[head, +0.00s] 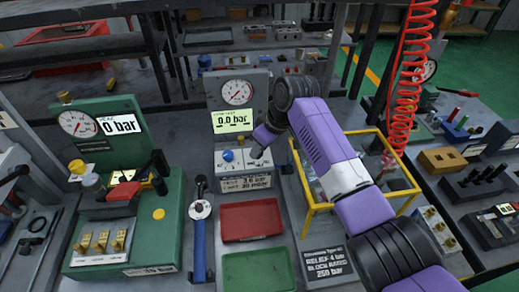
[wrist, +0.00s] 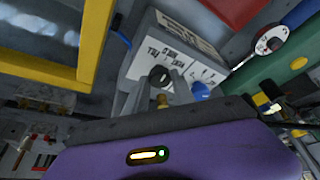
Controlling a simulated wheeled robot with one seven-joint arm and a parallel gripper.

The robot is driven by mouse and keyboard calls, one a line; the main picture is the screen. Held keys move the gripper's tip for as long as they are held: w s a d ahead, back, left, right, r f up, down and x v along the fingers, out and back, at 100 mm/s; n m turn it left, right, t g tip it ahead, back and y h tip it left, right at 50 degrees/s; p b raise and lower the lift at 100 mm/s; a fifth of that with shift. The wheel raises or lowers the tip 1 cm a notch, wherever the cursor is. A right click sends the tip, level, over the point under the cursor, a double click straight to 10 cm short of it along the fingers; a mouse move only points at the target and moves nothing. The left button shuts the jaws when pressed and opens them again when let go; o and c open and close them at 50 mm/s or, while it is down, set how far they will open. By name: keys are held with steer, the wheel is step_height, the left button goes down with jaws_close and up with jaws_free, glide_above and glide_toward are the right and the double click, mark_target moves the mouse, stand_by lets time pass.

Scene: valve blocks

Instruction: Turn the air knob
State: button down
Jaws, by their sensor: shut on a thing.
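The grey valve block (head: 240,158) stands mid-table, with a round gauge and a lit display reading 0.0 bar at its back. A blue knob (head: 228,155) is on the left of its top face; it also shows in the wrist view (wrist: 201,91). My gripper (head: 258,154) reaches down over the right of that face. In the wrist view my gripper (wrist: 164,84) is shut on a dark round knob (wrist: 160,75), beside a label with positions such as FILL. The knob labels are too small to tell which one is named air.
A yellow frame (head: 310,205) stands close on the right of the block, under my arm. A green valve block (head: 110,190) is at the left. A red tray (head: 250,224) and a green tray (head: 254,268) lie in front. A red coiled hose (head: 412,80) hangs at the right.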

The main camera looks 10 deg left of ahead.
steer(key=n+b, duration=0.1)
steer(key=b, duration=0.1)
steer(key=n+g+b, duration=0.1)
steer(key=n, duration=0.1)
steer(key=n+b, duration=0.2)
steer(key=shift+w+f+g+y+b, duration=0.25)
steer(key=shift+w+g+y+b, duration=0.05)
steer(key=shift+g+y, duration=0.1)
steer(key=n+g+b, duration=0.1)
steer(key=n+b, duration=0.1)
steer(key=b, duration=0.1)
steer(key=shift+r+n, duration=0.2)
steer(key=shift+n, duration=0.2)
steer(key=shift+r+n+b, duration=0.1)
steer(key=shift+n+b, duration=0.2)
steer(key=shift+b, duration=0.15)
steer(key=c, duration=1.1)
jaws_free()
steer(key=shift+o, duration=0.2)
steer(key=v, duration=0.7)
steer(key=shift+r, duration=0.35)
